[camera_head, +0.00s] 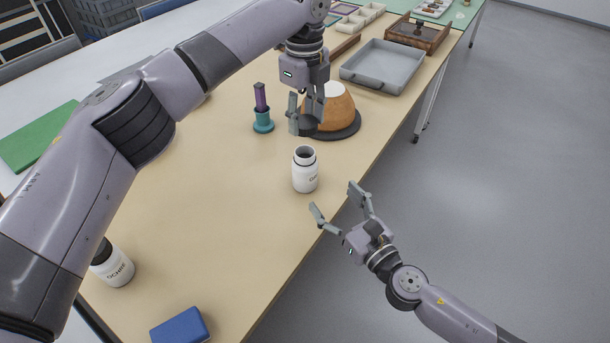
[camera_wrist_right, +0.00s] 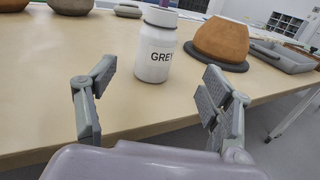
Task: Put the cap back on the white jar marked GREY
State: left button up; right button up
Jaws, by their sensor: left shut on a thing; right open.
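The white jar marked GREY (camera_head: 305,178) stands upright and uncapped on the table, its dark mouth facing up. In the right wrist view the jar (camera_wrist_right: 154,57) shows its label, with the last letter turned partly out of sight. My left gripper (camera_head: 306,122) is above and just behind the jar, shut on a dark cap (camera_head: 307,127), which is partly hidden by the fingers and apart from the jar. My right gripper (camera_head: 337,203) is open and empty at the table edge, with its fingers pointing toward the jar but not touching it.
A brown bowl-like vessel (camera_head: 338,112) on a dark disc stands close behind the left gripper. A teal-and-purple stand (camera_head: 262,112) is left of it. A capped OCHRE jar (camera_head: 115,268) and a blue block (camera_head: 180,328) are nearer. A grey tray (camera_head: 383,66) lies farther back.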

aim_at(312, 175)
jog(key=shift+s+a+r+n, duration=0.1)
jog(key=shift+s+a+n, duration=0.1)
jog(key=shift+n, duration=0.1)
jog(key=shift+w, duration=0.15)
jog(key=x, duration=1.2)
jog(key=shift+c, duration=0.5)
grip_shut()
pick_arm(q)
jog(key=shift+f, duration=2.45)
jog(key=shift+f, duration=0.9)
